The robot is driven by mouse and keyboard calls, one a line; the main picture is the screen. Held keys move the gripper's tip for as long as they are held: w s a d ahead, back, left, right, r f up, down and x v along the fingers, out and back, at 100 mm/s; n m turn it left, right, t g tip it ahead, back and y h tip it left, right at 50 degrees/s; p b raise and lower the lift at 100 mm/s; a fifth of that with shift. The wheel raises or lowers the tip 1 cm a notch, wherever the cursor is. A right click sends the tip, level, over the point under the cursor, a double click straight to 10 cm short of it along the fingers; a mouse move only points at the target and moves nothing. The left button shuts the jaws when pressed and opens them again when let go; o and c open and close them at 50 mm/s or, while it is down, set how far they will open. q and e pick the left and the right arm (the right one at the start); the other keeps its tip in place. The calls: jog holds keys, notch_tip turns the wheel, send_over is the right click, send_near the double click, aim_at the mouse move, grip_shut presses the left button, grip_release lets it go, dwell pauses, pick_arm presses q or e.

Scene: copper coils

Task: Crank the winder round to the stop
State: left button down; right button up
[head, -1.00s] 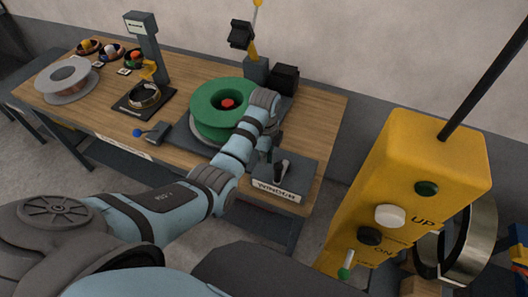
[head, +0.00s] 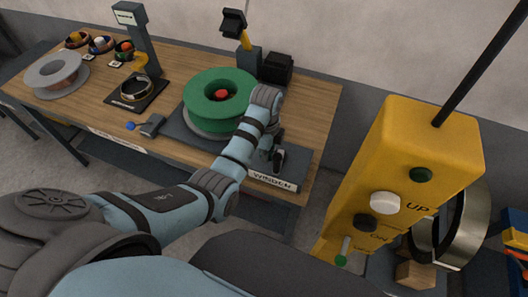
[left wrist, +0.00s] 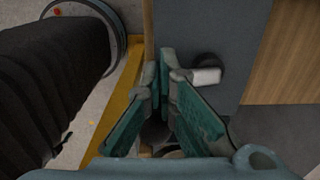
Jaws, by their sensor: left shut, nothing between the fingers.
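The winder is a green spool (head: 220,97) with a red centre on a dark grey base, labelled WINDER (head: 272,181). A small dark upright handle (head: 279,160) stands on the base near the label; it seems to be the crank. My left gripper (head: 270,151) is over the base's right part, beside this handle. In the left wrist view, the gripper's (left wrist: 165,68) teal-padded fingers meet at the tips with nothing between them. A black knob with a pale cylinder (left wrist: 207,76) lies just right of the tips; touching cannot be told. My right gripper is not in view.
A yellow control box (head: 410,180) with buttons hangs close at the right, a metal ring (head: 470,228) behind it. A grey spool (head: 57,75), small bowls (head: 101,45) and a stand with a coil (head: 135,88) occupy the wooden table's (head: 310,110) left part.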

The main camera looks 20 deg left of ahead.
aim_at(281, 155)
pick_arm(q)
jog(key=shift+d, duration=0.25)
jog(key=shift+s+d, duration=0.15)
jog(key=shift+d, duration=1.35)
jog(key=shift+w+d, duration=0.25)
jog(key=shift+d, duration=0.3)
jog(key=shift+w+d, duration=0.15)
jog(key=shift+d, duration=0.55)
jog(key=shift+w, duration=0.1)
